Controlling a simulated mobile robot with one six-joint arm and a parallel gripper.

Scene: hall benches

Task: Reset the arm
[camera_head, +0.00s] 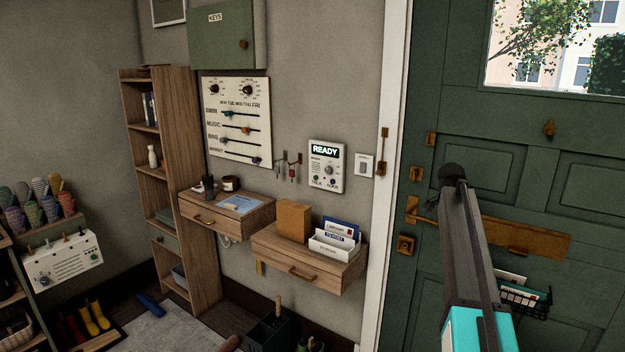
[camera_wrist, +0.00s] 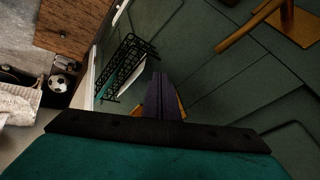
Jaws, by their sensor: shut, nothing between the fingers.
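My gripper (camera_wrist: 159,82) shows in the wrist view with its dark fingers together and nothing between them. The fingers point at the green door's panels, near a black wire basket. In the head view my grey arm (camera_head: 466,245) rises in front of the green door (camera_head: 590,215), with a teal part at the bottom edge. I cannot make out the fingertips in the head view.
The black wire basket (camera_wrist: 128,68) holds papers on the door, beside brass fittings (camera_wrist: 250,30). Wall drawers (camera_head: 300,272) with a letter holder (camera_head: 335,245) stand left of the door frame.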

